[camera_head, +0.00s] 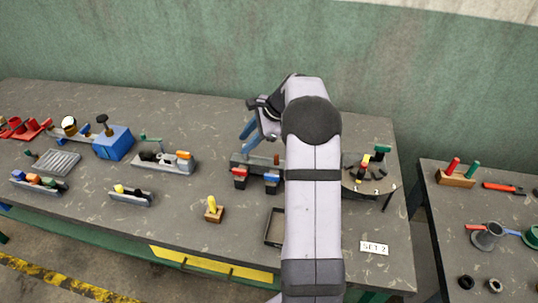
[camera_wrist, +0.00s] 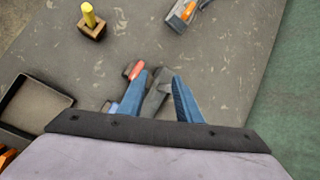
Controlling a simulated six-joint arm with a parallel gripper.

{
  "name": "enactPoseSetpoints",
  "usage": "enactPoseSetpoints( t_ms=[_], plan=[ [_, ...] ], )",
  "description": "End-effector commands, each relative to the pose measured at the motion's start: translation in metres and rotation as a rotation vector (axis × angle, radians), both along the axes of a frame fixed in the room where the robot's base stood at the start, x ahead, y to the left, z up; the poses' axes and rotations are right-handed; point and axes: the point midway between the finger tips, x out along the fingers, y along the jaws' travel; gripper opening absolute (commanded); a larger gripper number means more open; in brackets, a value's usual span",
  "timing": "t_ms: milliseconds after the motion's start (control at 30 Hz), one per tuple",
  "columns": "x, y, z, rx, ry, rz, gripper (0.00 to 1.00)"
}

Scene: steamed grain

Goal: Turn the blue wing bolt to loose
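A dark bar fixture (camera_head: 248,160) stands near the middle of the table, partly hidden behind my arm. A red-topped piece (camera_head: 240,172) and a blue-topped piece (camera_head: 272,177), which looks like the blue wing bolt, sit side by side on its front. In the wrist view the red piece (camera_wrist: 134,70) shows left of my fingers, and the blue piece (camera_wrist: 112,106) is mostly hidden at the gripper's edge. My gripper (camera_wrist: 158,88) has its two blue fingers apart, with the dark bar visible between them. In the head view my gripper (camera_head: 246,133) is above and behind the fixture.
A wooden block with a yellow peg (camera_head: 213,210) stands front left of the fixture. An empty dark tray (camera_head: 272,228) lies in front. A grey fixture with an orange part (camera_head: 184,156) is to the left. A round stand (camera_head: 378,180) with coloured pieces is to the right.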

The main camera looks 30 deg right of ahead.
Motion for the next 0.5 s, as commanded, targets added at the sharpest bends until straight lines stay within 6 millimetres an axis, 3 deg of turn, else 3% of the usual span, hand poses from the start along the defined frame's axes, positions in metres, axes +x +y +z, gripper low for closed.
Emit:
enactPoseSetpoints(
  t_ms=[33, 200, 333, 500],
  plan=[
    [-0.025, -0.021, -0.003, 0.018, 0.072, -0.093, 0.31],
    [-0.080, -0.054, -0.021, 0.060, 0.239, -0.313, 0.31],
    [-0.101, -0.064, -0.027, 0.074, 0.300, -0.393, 0.31],
    [-0.107, -0.066, -0.029, 0.079, 0.318, -0.418, 0.31]
  ],
)
